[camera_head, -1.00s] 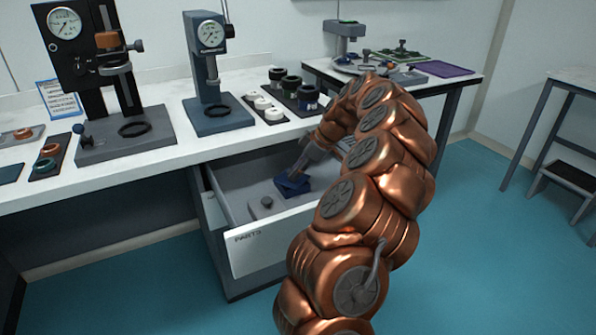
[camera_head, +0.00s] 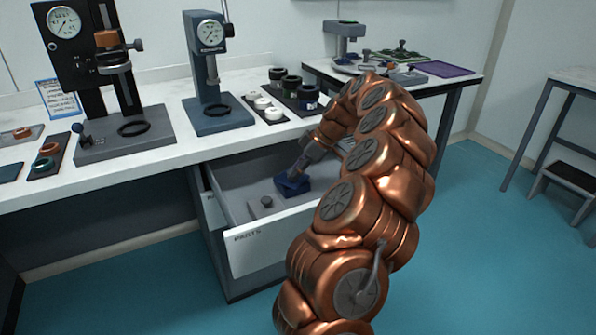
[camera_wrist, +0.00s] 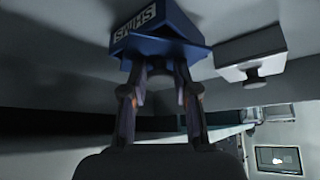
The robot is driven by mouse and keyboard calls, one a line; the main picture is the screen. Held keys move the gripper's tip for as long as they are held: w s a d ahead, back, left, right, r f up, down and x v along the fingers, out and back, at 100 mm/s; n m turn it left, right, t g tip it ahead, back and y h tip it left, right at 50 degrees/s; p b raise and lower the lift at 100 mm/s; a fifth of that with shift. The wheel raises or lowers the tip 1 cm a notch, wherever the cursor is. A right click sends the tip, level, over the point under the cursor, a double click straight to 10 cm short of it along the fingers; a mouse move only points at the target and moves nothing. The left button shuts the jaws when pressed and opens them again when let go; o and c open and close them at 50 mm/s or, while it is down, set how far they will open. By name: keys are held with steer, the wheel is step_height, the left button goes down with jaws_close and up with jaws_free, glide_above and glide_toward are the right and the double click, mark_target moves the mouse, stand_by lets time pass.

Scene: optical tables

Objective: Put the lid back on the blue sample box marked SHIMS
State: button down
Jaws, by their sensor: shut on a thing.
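The blue sample box (camera_head: 291,188) sits inside the open drawer (camera_head: 275,243). In the wrist view the box (camera_wrist: 178,17) shows its white SHIMS label, upside down in the picture. Its dark blue lid (camera_wrist: 160,46) lies against the open side of the box, with its edges a little beyond the walls. I cannot tell whether it is fully seated. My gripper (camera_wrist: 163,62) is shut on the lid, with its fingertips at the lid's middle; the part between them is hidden. In the head view my gripper (camera_head: 301,169) is just above the box.
A pale box (camera_wrist: 248,50) with a knobbed lid stands beside the blue one in the drawer; it also shows in the head view (camera_head: 262,207). The drawer walls are close around. The white bench (camera_head: 150,165) above carries gauge stands (camera_head: 212,75) and small trays.

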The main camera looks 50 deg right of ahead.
steer(key=shift+c, duration=1.5)
jaws_free()
steer(key=shift+r, duration=0.1)
steer(key=shift+r+p, duration=0.75)
steer(key=shift+r, duration=2.65)
steer(key=shift+c, duration=0.4)
jaws_close()
steer(key=shift+f+b, duration=1.6)
steer(key=shift+f, duration=1)
steer(key=shift+r, duration=0.15)
